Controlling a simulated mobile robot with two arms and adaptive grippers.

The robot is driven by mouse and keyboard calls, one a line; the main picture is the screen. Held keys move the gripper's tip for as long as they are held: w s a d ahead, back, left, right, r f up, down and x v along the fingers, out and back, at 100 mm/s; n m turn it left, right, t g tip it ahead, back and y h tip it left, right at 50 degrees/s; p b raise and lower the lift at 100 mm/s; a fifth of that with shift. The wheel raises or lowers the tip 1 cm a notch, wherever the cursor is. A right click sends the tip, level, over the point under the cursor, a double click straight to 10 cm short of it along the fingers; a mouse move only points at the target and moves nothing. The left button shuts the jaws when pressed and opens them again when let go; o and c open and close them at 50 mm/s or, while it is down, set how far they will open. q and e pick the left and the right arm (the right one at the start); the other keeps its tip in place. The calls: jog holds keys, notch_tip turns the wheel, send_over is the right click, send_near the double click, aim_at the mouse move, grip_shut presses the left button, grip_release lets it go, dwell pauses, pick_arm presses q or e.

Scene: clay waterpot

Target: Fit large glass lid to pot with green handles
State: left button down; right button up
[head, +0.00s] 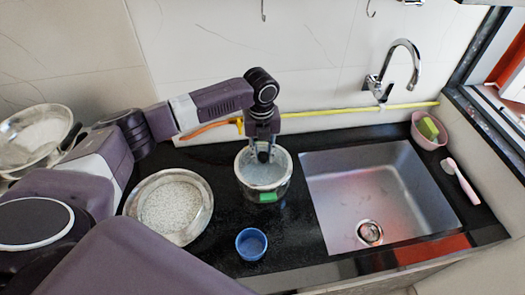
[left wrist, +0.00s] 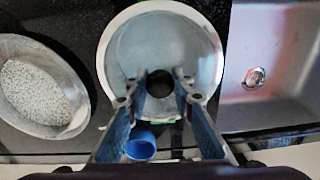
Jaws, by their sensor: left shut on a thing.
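The pot with green handles (head: 279,192) stands on the black counter, left of the sink. One green handle (head: 268,197) faces the front. The large glass lid (head: 252,172) is over the pot's mouth; I cannot tell whether it rests fully on the rim. In the left wrist view, the see-through lid (left wrist: 135,45) covers the round opening. My left gripper (head: 263,152) points down over the pot's middle. Its fingers are shut on the lid's dark knob (left wrist: 158,83). My right gripper is not in view.
A metal bowl of white grains (head: 203,217) is left of the pot, and a small blue cup (head: 251,244) is in front. The sink (head: 375,190) is close on the right. A yellow pipe (head: 350,110) runs along the wall behind. A pink bowl (head: 428,140) is far right.

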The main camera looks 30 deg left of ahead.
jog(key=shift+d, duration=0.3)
pick_arm(q)
jog(key=shift+f, duration=0.15)
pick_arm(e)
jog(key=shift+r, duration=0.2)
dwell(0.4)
pick_arm(q)
jog(key=c, duration=1.6)
grip_release()
notch_tip(320, 180, up, 12)
jog(key=shift+a+r, duration=0.1)
jog(key=shift+a, duration=0.05)
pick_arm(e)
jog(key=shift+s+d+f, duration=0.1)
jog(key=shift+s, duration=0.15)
